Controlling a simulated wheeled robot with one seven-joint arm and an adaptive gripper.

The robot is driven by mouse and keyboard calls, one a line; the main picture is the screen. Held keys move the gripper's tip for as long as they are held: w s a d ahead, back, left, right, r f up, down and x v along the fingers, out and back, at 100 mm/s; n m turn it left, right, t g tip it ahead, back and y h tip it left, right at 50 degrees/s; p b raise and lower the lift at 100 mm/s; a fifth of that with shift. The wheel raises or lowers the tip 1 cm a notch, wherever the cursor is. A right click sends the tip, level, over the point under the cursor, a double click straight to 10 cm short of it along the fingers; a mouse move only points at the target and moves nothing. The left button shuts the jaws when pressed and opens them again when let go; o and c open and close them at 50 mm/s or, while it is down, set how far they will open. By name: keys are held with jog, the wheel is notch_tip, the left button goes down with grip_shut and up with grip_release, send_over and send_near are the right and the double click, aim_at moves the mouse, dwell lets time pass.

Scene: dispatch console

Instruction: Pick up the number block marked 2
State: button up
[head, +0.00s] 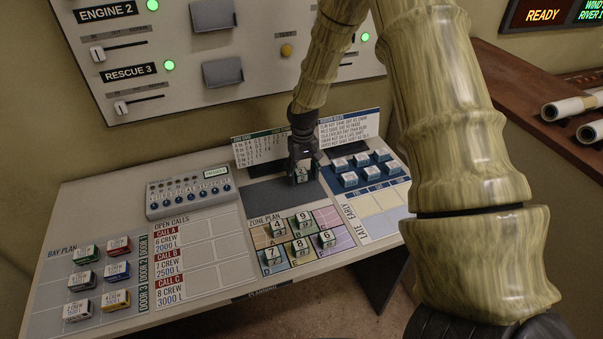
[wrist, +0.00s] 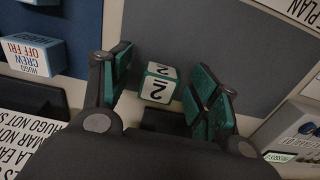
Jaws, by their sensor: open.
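The number block marked 2 (wrist: 157,84) is a small white cube with green edges; its digit shows in the wrist view. In the head view the block (head: 302,174) stands on the dark grey pad (head: 265,195) at the back of the console. My gripper (head: 304,165) reaches down over it from above. In the wrist view my gripper (wrist: 165,88) is open, with one green-padded finger on each side of the block. I see gaps beside the block, though contact low on the fingers cannot be told.
The zone plan (head: 345,243) in front holds several number blocks. Blue-based blocks (head: 348,180) stand to the right of my gripper. Upright cards (head: 259,147) stand behind it. A switch box (head: 188,192) and bay plan blocks (head: 83,280) are at left.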

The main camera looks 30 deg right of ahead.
jog(key=shift+w+f, duration=0.3)
jog(key=shift+f, duration=0.35)
jog(key=shift+s+r, duration=0.25)
jog(key=shift+s, duration=0.05)
jog(key=shift+c, duration=0.2)
jog(key=shift+w+f, duration=0.15)
jog(key=c, duration=0.7)
jog(key=shift+c, duration=1.2)
